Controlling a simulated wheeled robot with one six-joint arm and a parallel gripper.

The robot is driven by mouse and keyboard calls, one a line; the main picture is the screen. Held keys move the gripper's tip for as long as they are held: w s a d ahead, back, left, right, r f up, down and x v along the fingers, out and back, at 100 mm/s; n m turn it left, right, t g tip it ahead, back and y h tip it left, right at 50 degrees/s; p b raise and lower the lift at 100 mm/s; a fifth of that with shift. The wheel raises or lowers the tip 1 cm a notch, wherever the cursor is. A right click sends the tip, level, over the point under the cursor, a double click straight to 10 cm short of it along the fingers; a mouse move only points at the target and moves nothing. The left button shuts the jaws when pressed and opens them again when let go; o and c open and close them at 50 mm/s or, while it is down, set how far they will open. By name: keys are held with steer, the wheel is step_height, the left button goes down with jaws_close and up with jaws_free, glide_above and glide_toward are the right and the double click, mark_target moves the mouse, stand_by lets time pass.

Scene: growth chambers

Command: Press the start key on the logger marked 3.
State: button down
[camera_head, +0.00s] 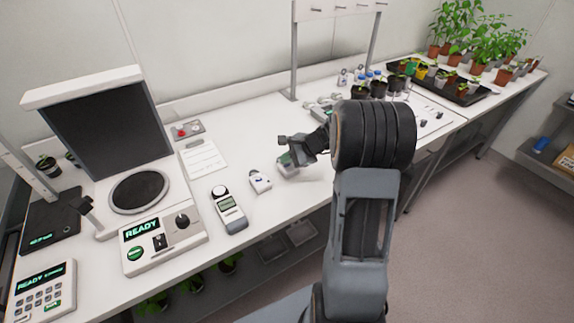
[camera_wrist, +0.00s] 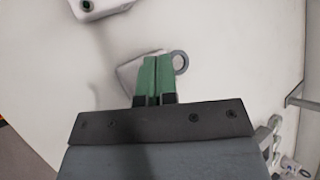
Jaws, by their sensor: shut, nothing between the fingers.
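My gripper (camera_head: 286,160) is shut, with its green fingers together and nothing between them. In the wrist view the fingertips (camera_wrist: 158,60) lie over a small white device with a grey ring (camera_wrist: 181,61) at its corner, and they hide much of its face. I cannot tell whether they touch it. A second small white logger (camera_head: 260,182) lies just left of my gripper in the head view. A white device with a dark round spot also shows at the top left of the wrist view (camera_wrist: 108,5). No number 3 is readable on either device.
A handheld meter (camera_head: 230,209) and a paper sheet (camera_head: 203,158) lie to the left. A larger instrument reading READY (camera_head: 163,243) stands further left. A keypad box (camera_head: 45,291) is at the front left. Pots and bottles stand beyond my arm.

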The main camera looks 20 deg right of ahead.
mark_target(287, 166)
steer(key=shift+f+b, duration=0.35)
steer(key=shift+f, duration=0.05)
steer(key=shift+r, duration=0.2)
stand_by(0.5)
steer(key=shift+r+p, duration=0.6)
steer(key=shift+r, duration=0.05)
steer(key=shift+r+p, duration=1.9)
steer(key=shift+r, duration=0.6)
